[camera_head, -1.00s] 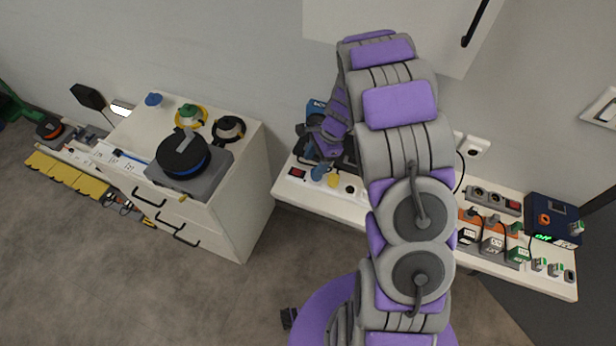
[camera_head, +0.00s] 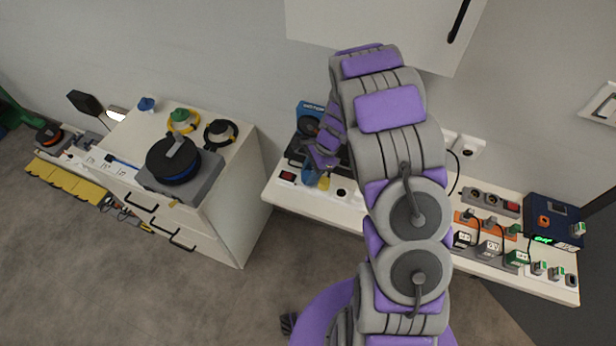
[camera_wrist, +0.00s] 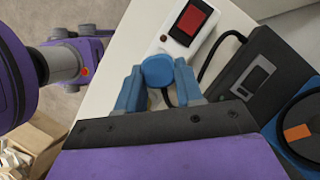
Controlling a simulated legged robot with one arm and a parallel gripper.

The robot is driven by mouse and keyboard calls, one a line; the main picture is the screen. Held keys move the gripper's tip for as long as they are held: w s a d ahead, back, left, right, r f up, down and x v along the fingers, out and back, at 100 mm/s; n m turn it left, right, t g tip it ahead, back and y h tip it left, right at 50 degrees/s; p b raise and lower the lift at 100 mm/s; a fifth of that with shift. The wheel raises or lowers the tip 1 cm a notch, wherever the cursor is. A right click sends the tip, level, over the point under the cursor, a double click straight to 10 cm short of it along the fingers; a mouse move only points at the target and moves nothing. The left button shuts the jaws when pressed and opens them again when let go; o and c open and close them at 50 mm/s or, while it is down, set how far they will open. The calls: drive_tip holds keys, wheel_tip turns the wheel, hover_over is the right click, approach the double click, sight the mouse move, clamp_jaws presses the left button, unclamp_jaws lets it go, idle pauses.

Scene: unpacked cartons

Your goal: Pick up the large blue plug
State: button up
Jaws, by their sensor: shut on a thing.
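The large blue plug (camera_wrist: 158,70) has a round blue top and sits between the two blue fingers of my gripper (camera_wrist: 158,88) in the wrist view. The fingers are shut on it from both sides. In the head view my gripper (camera_head: 318,163) is low over the left end of the white bench, and the blue plug (camera_head: 308,178) shows just below it. The lower part of the plug is hidden, so I cannot tell whether it is clear of the strip.
A yellow plug (camera_head: 323,182) stands close beside the blue one. A red switch (camera_wrist: 191,20) on a white strip and a black device (camera_wrist: 255,75) are near the fingers. A white cabinet (camera_head: 232,190) stands left, across a floor gap. A wall cupboard (camera_head: 385,25) hangs above.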

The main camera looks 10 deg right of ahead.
drive_tip(key=c, duration=0.3)
drive_tip(key=shift+a, duration=0.3)
clamp_jaws()
drive_tip(key=shift+r, duration=0.1)
